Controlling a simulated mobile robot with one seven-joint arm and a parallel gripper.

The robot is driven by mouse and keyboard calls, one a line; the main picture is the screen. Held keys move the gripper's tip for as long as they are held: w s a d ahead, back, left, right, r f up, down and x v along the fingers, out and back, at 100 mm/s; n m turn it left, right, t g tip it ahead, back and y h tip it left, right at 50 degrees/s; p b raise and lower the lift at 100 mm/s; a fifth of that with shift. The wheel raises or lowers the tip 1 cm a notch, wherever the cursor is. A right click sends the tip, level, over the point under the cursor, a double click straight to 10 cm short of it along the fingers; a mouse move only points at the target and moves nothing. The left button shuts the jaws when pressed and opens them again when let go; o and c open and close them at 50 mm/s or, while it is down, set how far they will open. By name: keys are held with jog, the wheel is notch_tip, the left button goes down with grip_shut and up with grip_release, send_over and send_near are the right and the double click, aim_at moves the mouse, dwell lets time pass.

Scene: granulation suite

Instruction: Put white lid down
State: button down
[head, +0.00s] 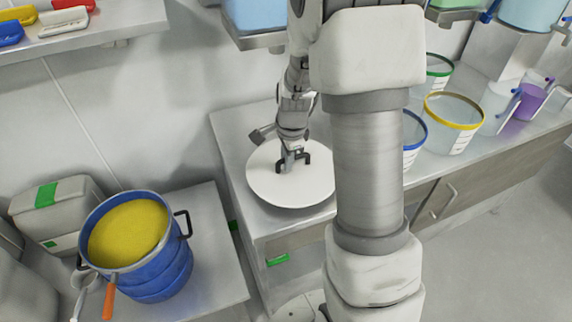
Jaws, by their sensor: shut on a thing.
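The white lid (262,181) is a round, flat disc with a dark handle at its middle. My gripper (292,163) is above the lid's centre and shut on that handle. The lid is over the front left part of the steel counter (232,140), and its lower edge reaches about the counter's front edge. I cannot tell whether the lid touches the counter or is held just above it. My arm hides part of the counter to the right of the lid.
A blue pot (165,275) of yellow powder stands on a lower steel table (215,262) at left, with an orange-handled tool (108,301) at its rim. Clear buckets, one with a yellow rim (455,108), and a purple jug (528,101) stand on the counter at right.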

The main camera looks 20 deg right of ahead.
aim_at(290, 175)
jog(key=shift+f, duration=0.7)
jog(key=shift+f, duration=0.15)
jog(key=c, duration=0.8)
grip_release()
jog(key=shift+c, duration=0.2)
notch_tip(290, 175, up, 11)
jog(key=s+p, duration=0.2)
jog(key=p, duration=0.1)
jog(key=s+a+r+n+t, duration=0.1)
jog(key=s+a+r+n, duration=0.3)
jog(key=s+r+n, duration=0.3)
jog(key=s+a+r+n+t, duration=0.2)
jog(key=s+r+n, duration=0.5)
jog(key=s+n, duration=0.4)
jog(key=shift+s+a+r, duration=0.15)
jog(key=shift+s+a, duration=0.35)
jog(key=shift+a, duration=0.4)
